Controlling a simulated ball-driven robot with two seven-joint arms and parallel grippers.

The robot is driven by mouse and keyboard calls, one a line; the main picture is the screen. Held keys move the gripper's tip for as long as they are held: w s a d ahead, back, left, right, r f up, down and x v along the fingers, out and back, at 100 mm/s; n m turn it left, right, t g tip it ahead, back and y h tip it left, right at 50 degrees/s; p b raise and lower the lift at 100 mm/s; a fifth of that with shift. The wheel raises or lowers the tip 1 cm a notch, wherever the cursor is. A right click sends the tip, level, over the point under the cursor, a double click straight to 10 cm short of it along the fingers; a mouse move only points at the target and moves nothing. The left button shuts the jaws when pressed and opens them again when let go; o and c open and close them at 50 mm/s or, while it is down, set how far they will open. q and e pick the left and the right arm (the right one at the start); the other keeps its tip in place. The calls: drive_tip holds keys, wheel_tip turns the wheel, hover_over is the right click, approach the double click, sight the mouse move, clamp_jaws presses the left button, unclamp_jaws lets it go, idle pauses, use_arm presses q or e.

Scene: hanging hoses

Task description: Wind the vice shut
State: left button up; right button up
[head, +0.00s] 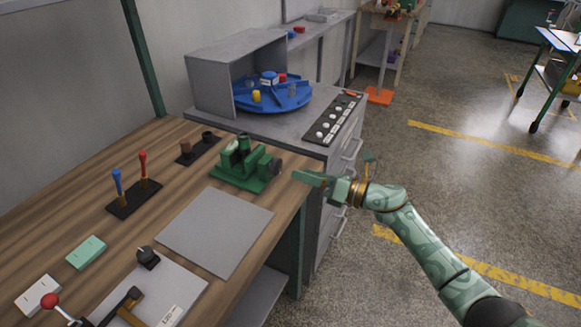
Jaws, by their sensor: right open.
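The green vice (243,165) stands upright on the wooden bench near its right end. A dark round part (277,166) shows at the vice's right end. The gap between the jaws is too small to judge. My right gripper (309,179) is open and empty. It is just right of the vice, by the bench's right edge, pointing left toward the dark round part and apart from it in the picture. My left gripper is out of view.
A bare grey mat (215,230) lies in front of the vice. A holder with red and blue tools (134,198) stands at left. Behind is a grey cabinet with a blue turntable (273,97) and a button panel (333,119). Open floor lies right.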

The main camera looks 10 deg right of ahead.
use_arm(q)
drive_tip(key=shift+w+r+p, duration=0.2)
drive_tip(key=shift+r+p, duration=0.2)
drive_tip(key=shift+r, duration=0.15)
use_arm(e)
drive_tip(key=v, duration=1)
